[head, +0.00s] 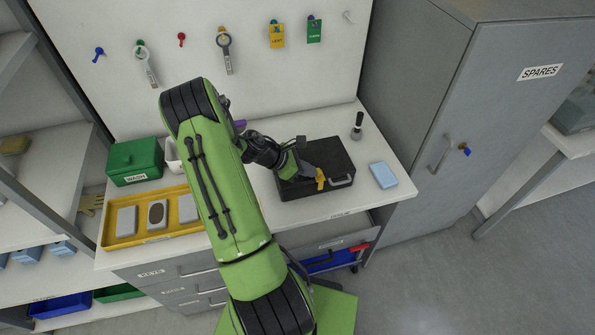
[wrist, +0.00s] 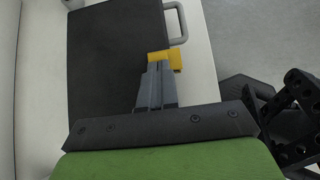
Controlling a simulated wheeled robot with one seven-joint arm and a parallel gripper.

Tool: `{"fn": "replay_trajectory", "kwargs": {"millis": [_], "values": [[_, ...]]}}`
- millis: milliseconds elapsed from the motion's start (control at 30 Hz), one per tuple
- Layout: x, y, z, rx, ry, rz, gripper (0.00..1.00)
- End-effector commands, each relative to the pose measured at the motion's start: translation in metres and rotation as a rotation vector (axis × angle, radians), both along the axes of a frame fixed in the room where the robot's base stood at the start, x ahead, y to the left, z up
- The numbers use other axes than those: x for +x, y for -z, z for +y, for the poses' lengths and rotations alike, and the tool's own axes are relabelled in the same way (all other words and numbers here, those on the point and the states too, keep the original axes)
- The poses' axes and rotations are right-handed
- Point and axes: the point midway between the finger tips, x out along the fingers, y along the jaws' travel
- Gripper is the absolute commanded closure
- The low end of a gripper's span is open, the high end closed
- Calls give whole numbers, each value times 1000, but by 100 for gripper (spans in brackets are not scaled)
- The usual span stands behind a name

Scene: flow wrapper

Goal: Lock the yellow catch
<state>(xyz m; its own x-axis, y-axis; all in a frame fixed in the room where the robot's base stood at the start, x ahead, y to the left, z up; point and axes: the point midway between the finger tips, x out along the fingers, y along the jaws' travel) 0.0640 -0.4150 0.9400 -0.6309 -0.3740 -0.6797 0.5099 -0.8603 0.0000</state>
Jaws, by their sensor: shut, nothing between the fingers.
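The yellow catch (head: 320,179) sits on the front edge of a black case (head: 335,152) that lies closed on the bench. It also shows in the wrist view (wrist: 176,58), with one part on the lid edge and one part reaching past it. My gripper (head: 307,171) is shut and empty. In the wrist view its fingertips (wrist: 158,66) are right at the catch and overlap it; I cannot tell whether they touch it. The fingers hide part of the catch and lid edge. The case's grey handle (wrist: 177,22) is beside the catch.
A light blue block (head: 383,175) lies right of the case. A black-handled tool (head: 357,127) stands behind it. A yellow tray (head: 112,236) and a green WASH box (head: 135,162) are at the left. A grey SPARES cabinet (head: 425,90) borders the bench on the right.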

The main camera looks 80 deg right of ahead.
Motion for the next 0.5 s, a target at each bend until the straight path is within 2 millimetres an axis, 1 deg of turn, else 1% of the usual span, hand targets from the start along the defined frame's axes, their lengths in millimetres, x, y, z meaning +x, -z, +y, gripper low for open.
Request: {"fn": "replay_trajectory", "kwargs": {"millis": [167,333,500], "values": [[6,0,3,1,-2,0,100],[28,-2,21,2,-3,1,100],[56,-32,36,-2,-2,-3,100]]}}
